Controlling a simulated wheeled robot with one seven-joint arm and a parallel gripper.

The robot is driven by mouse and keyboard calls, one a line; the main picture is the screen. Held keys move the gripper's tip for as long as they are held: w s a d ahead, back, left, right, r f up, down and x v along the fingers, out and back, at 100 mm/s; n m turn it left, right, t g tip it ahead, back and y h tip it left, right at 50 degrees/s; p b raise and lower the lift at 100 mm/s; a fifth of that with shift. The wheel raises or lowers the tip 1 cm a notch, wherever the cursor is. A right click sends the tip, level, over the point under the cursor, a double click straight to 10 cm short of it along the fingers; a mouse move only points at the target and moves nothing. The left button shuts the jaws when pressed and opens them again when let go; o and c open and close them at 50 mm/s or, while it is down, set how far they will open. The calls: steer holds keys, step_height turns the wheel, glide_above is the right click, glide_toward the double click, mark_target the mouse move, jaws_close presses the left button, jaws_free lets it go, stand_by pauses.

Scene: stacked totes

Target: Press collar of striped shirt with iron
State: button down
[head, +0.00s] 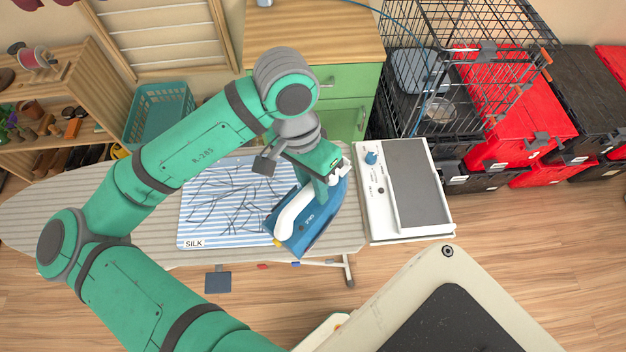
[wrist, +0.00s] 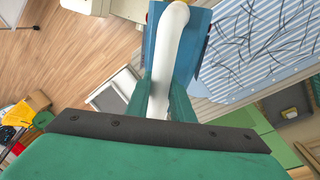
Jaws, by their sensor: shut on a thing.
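A blue and white striped cloth (head: 215,190) lies flat on the ironing board (head: 60,207), covered in dark crease lines, with a "SILK" label at its lower left corner. No distinct collar can be made out. My gripper (head: 330,186) is shut on the white handle of a blue iron (head: 318,226) at the right edge of the cloth. In the wrist view the iron (wrist: 193,47) hangs between my fingers (wrist: 168,95), with the striped cloth (wrist: 255,45) to its right. Whether the iron's sole touches the cloth or board cannot be told.
A white station with a grey plate (head: 418,182) and a blue knob stands right of the board. Behind are a green drawer cabinet (head: 345,85), a wire cage (head: 470,60) and red and black totes (head: 520,130). A teal basket (head: 158,112) and wooden shelf (head: 60,85) stand at left.

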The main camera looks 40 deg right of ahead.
steer(key=s+a+r, duration=0.3)
steer(key=s+r, duration=0.2)
steer(key=s, duration=0.1)
steer(key=shift+s+a, duration=0.15)
steer(key=shift+a, duration=0.15)
stand_by(0.6)
